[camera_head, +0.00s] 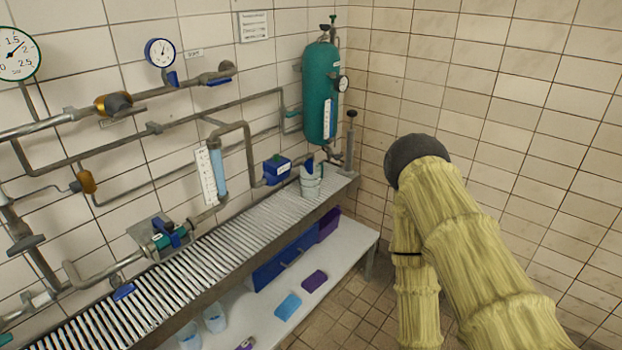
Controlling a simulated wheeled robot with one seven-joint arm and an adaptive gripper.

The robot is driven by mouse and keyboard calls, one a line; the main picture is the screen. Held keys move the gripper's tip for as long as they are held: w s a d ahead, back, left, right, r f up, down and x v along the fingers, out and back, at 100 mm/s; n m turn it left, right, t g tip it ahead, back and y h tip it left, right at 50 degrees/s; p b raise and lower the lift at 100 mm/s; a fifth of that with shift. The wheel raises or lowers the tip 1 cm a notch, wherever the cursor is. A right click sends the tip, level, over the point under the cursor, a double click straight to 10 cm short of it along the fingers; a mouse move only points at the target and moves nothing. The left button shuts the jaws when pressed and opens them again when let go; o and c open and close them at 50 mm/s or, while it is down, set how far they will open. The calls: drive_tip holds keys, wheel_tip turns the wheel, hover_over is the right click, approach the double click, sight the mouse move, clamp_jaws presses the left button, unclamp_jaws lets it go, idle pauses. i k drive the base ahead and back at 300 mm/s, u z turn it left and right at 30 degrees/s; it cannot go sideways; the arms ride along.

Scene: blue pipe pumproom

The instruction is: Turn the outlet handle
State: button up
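Several valves sit on the wall pipes, and I cannot tell from their labels which one carries the outlet handle. A teal valve with a blue handle (172,233) is on the lower pipe above the slatted bench. A small blue handle (311,165) shows above the bucket at the bench's far end, below the green tank (320,90). A brass valve (114,104) is on the upper pipe, and its lever appears grey. My arm, in a yellow sleeve, fills the right side. My gripper is not in view.
The slatted bench (215,262) runs along the left wall, with a bucket (311,187) on it. Blue and purple crates (285,258) and cups (214,318) are on the shelf below. Gauges (160,53) and pipes project from the wall. Tiled floor (345,310) is clear in front.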

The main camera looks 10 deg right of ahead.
sight(309, 165)
drive_tip(key=u, duration=0.3)
drive_tip(key=i, duration=0.85)
drive_tip(key=z, duration=0.05)
